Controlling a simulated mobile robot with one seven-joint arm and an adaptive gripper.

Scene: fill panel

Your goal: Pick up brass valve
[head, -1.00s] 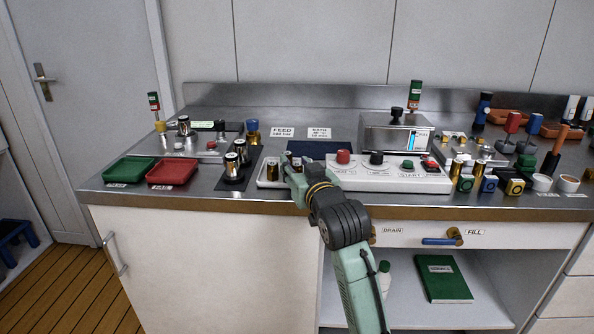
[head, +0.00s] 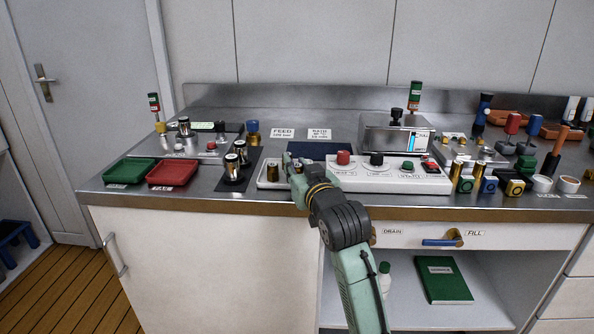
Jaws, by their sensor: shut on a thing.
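My gripper (head: 295,172) is at the right part of a small white tray (head: 262,185) near the counter's front edge. It is shut on a small piece, taken to be the brass valve, which the fingers and wrist mostly hide. I cannot tell whether the piece still touches the tray. Another brass-coloured cylinder (head: 272,173) with a dark top stands upright in the tray, just left of my gripper and apart from it.
A white control panel (head: 390,178) with red, black and green knobs lies right of my gripper. Left are a dark mat (head: 232,184) with silver-topped cylinders, a red tray (head: 172,173) and a green tray (head: 130,170). A dark blue mat (head: 318,149) lies behind.

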